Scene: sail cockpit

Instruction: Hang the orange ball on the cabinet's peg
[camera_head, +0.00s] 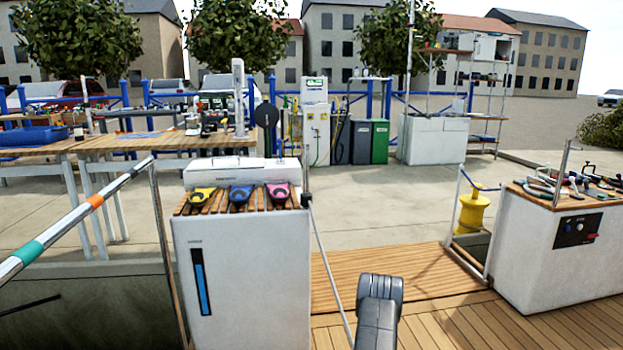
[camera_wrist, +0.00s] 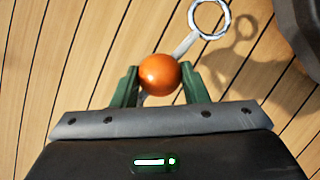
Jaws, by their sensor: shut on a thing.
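The orange ball (camera_wrist: 159,74) is between the green fingers of my gripper (camera_wrist: 158,88) in the wrist view. My gripper is shut on it. A pale strap or stem runs from the ball up to a metal ring (camera_wrist: 209,17), and a short pale piece shows below the ball. In the head view a white cabinet (camera_head: 240,270) with a slatted wooden top stands left of centre. Another tall white cabinet (camera_head: 315,125) stands farther back. I cannot make out a peg on either. My gripper and the ball do not show in the head view.
Yellow, blue and pink items lie on the near cabinet's top. A white console (camera_head: 555,240) with tools on top stands at the right. A yellow bollard (camera_head: 473,212) is beside it. A thin rail slants beside the near cabinet. Wooden decking (camera_head: 420,275) between them is clear.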

